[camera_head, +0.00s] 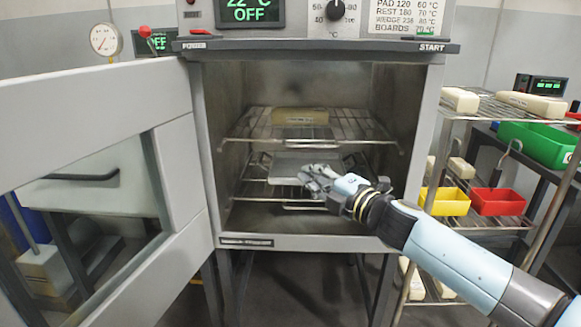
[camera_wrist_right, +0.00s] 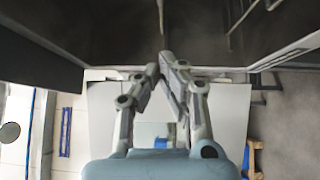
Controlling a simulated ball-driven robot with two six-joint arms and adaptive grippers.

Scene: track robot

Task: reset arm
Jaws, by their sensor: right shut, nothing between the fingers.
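My right arm reaches in from the lower right of the head view. Its gripper (camera_head: 314,176) is in front of the open oven's lower rack, at or just inside the opening. In the right wrist view the fingers of the right gripper (camera_wrist_right: 163,68) are closed together with nothing between them. The oven (camera_head: 320,243) has its door (camera_head: 95,150) swung open to the left. A pale block (camera_head: 300,116) lies on the oven's upper rack (camera_head: 360,128). A flat grey plate (camera_head: 285,165) lies on the lower rack, partly hidden by the gripper. My left gripper does not show.
The open door bounds the left side. The oven display (camera_head: 250,12) reads 22 °C, OFF.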

